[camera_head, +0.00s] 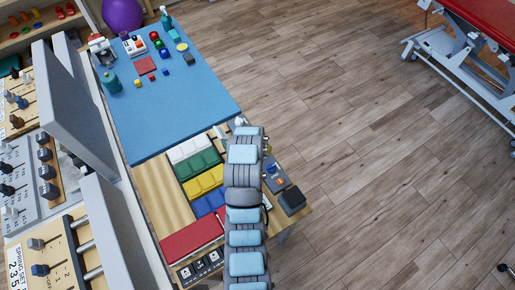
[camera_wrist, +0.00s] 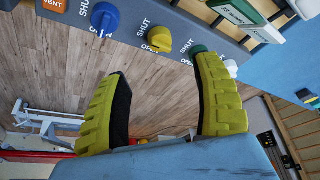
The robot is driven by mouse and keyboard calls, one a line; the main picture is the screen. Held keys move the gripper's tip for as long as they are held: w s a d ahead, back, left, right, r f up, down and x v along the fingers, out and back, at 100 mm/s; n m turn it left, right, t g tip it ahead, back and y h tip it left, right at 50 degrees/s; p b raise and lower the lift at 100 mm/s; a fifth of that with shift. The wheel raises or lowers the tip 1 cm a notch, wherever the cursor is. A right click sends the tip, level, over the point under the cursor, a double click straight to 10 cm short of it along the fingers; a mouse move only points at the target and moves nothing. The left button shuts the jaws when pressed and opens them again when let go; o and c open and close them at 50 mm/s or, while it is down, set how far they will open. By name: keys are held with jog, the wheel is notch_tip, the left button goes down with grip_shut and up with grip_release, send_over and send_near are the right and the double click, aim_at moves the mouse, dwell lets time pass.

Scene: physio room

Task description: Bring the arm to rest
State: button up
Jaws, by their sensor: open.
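My arm (camera_head: 245,210), grey with light blue pads, reaches up from the bottom edge in the head view, over the right part of the wooden bench. Its far end is near the front corner of the blue mat (camera_head: 175,105). My gripper (camera_wrist: 163,92) shows in the wrist view as two yellow-green ribbed fingers with dark inner pads. The fingers stand wide apart, with nothing between them. Beyond them is a dark grey panel (camera_wrist: 215,42) with a blue knob (camera_wrist: 105,18), a yellow knob (camera_wrist: 158,39) and a green knob (camera_wrist: 196,51). In the head view I cannot make out the fingers.
White, green, yellow and blue blocks (camera_head: 198,170) and a red box (camera_head: 192,239) lie left of my arm. Small items stand on the mat's far end. Control panels (camera_head: 35,175) and grey upright boards (camera_head: 75,105) line the left. The wooden floor (camera_head: 375,150) at right is clear.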

jog(key=shift+s+r, duration=0.2)
jog(key=shift+r, duration=0.2)
jog(key=shift+w, duration=0.1)
dwell(0.3)
